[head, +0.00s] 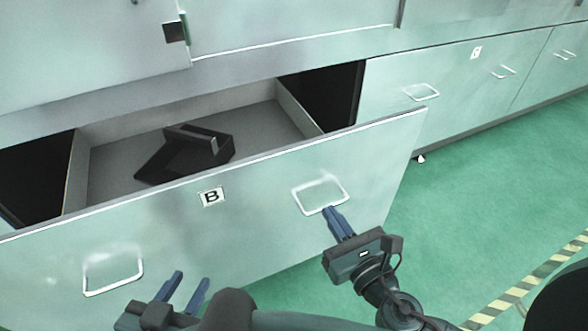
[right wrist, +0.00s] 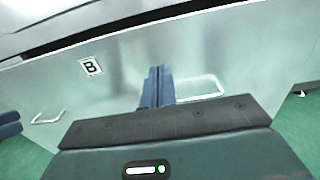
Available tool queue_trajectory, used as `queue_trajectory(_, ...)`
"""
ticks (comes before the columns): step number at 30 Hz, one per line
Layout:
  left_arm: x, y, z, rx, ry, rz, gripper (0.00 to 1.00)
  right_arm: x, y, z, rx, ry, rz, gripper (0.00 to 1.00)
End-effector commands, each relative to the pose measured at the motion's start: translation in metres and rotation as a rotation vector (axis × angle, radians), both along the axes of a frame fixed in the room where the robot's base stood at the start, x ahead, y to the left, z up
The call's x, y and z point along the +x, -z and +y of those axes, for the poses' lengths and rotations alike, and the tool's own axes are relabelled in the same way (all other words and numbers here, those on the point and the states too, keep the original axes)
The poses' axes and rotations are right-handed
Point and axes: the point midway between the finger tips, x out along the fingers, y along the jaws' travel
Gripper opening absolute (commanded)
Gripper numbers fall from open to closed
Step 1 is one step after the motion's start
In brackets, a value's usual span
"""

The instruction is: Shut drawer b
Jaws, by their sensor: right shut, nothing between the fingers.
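Drawer b (head: 240,228) is pulled out and stands open, its pale green front marked with a B label (head: 211,197). It has two wire handles, a left one (head: 113,276) and a right one (head: 321,195). A dark angular casting (head: 187,153) lies inside it. My right gripper (head: 332,210) is shut and empty, its fingertips at the lower edge of the right handle; whether they touch the front I cannot tell. The right wrist view shows its closed fingers (right wrist: 157,85) in front of the drawer face, left of the handle. My left gripper (head: 192,278) is open and empty, near the drawer front, right of the left handle.
Closed drawers with wire handles (head: 421,91) continue to the right, one marked with another label (head: 476,52). Cabinet doors (head: 90,40) stand above. The green floor (head: 480,180) is clear at right, with a striped yellow-black line (head: 530,277).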

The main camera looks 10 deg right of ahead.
Motion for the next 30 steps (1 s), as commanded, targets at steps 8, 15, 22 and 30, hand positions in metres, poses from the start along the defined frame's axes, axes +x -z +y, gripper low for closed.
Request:
queue_trajectory(8, -0.001, -0.007, 0.001, -0.010, -0.007, -0.002, 0.34, 0.040, -0.004, 0.010, 0.002, 0.002, -0.005, 0.00)
queue_trajectory(15, -0.001, -0.007, 0.002, -0.015, -0.011, -0.002, 0.34, 0.091, -0.002, 0.022, 0.004, 0.001, -0.002, 0.00)
queue_trajectory(22, -0.001, -0.004, 0.001, -0.009, -0.007, -0.001, 0.34, 0.124, -0.001, 0.030, 0.003, 0.001, 0.000, 0.00)
queue_trajectory(30, -0.001, -0.002, 0.001, -0.004, -0.004, 0.005, 0.34, 0.135, -0.001, 0.032, 0.003, 0.000, 0.002, 0.00)
